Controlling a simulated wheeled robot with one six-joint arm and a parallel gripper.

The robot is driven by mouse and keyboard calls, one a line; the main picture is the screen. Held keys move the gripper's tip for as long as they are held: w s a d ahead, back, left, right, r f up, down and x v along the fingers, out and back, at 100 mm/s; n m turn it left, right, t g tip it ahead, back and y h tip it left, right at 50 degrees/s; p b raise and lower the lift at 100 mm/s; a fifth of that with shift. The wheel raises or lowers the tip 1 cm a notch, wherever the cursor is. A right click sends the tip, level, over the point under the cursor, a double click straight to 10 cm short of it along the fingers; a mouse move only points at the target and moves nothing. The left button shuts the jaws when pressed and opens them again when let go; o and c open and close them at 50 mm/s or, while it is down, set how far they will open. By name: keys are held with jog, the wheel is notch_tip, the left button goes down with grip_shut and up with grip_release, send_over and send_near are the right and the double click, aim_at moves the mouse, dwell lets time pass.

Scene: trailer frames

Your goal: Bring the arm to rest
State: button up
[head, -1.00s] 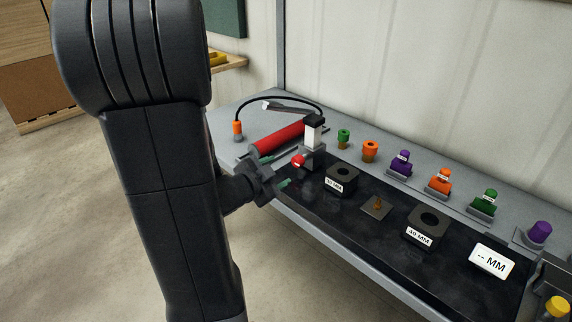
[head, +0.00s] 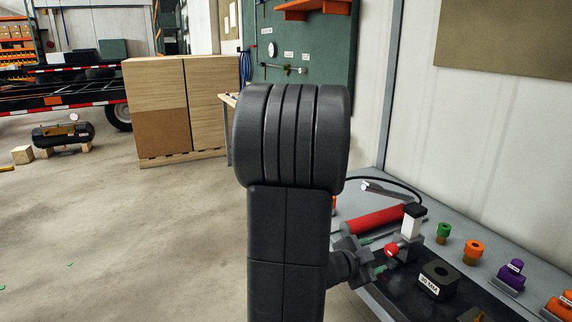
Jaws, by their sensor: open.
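My arm stands large in the middle of the head view and hides part of the bench. My gripper (head: 377,256) shows to the right of it, low over the front of the workbench (head: 512,278). Its fingers have green tips and are apart, with nothing seen between them. A red knob (head: 391,250) on a small grey and white device (head: 411,224) is close beside the fingertips. I cannot tell whether they touch.
A red cylinder (head: 373,219) lies on the bench behind the gripper. A black block (head: 438,279), a green fitting (head: 443,231), an orange fitting (head: 473,250) and a purple fitting (head: 512,272) stand to the right. Wooden crates (head: 187,105) stand at the back. The floor at left is mostly open.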

aim_at(389, 250)
jog(key=b+x, duration=0.1)
jog(key=x, duration=0.8)
